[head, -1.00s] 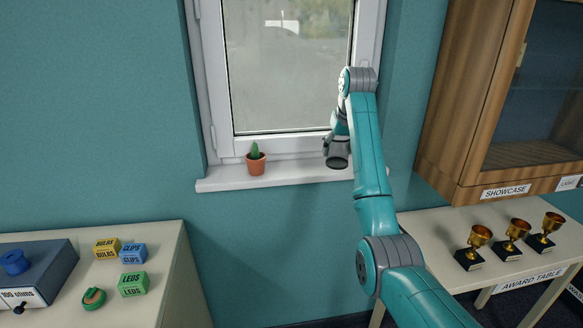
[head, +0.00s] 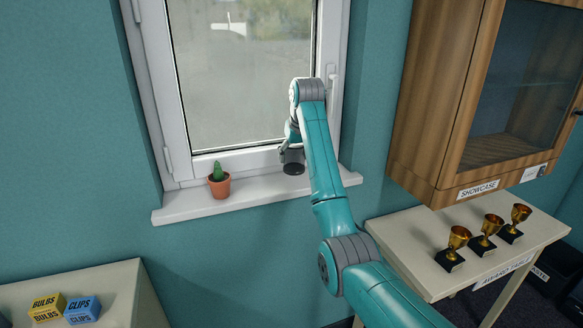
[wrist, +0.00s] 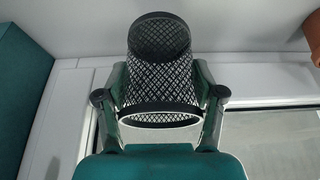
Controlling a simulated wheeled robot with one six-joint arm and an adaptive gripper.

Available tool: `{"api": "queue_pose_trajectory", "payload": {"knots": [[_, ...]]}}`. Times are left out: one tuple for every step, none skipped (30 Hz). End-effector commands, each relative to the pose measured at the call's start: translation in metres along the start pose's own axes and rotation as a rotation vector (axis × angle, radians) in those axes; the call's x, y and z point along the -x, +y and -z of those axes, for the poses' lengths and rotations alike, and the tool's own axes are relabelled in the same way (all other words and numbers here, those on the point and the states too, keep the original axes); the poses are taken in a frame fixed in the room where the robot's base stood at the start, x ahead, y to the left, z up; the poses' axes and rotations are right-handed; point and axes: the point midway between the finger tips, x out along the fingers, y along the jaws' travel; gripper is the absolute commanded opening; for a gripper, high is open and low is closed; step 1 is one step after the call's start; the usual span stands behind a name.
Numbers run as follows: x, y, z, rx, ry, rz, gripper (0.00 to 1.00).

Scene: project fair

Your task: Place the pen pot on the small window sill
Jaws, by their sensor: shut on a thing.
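The pen pot, a dark mesh cup (wrist: 158,75), is between the two fingers of my gripper (wrist: 160,98) in the wrist view. My gripper is shut on it, one finger on each side. In the head view the dark pot (head: 292,160) hangs at the end of my arm, over the right part of the white window sill (head: 255,188). I cannot tell whether its base touches the sill. My fingers are small and partly hidden by my arm in the head view.
A small cactus in a terracotta pot (head: 219,186) stands on the sill, left of the pen pot. The closed window (head: 240,80) rises behind. A wooden showcase (head: 480,110) hangs at right above a table with trophies (head: 453,248). The sill between cactus and pen pot is clear.

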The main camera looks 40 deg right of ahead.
Motion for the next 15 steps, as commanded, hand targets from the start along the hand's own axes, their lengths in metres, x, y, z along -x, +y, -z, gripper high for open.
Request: {"api": "queue_pose_trajectory", "payload": {"knots": [[-0.002,0.0,-0.001,0.0,0.0,0.0,0.3],[-0.004,0.0,-0.002,0.0,0.001,0.0,0.3],[-0.007,0.0,-0.003,0.0,0.001,0.0,0.3],[-0.009,0.0,-0.004,0.0,0.0,0.0,0.3],[-0.013,0.0,-0.005,0.0,0.0,0.0,0.3],[-0.018,0.0,-0.008,0.0,-0.001,0.0,0.3],[-0.022,0.0,-0.01,0.0,-0.002,0.0,0.3],[-0.026,0.0,-0.011,0.0,-0.002,0.0,0.3],[-0.03,0.0,-0.013,0.0,0.0,0.0,0.3],[-0.033,0.0,-0.014,0.0,0.001,0.0,0.3],[-0.035,0.0,-0.014,0.0,0.001,0.0,0.3],[-0.036,0.0,-0.015,0.0,0.002,0.0,0.3],[-0.036,0.0,-0.015,0.0,0.002,0.0,0.3],[-0.036,0.0,-0.015,0.0,0.002,0.0,0.3],[-0.035,0.0,-0.015,0.0,0.002,0.0,0.3]]}}
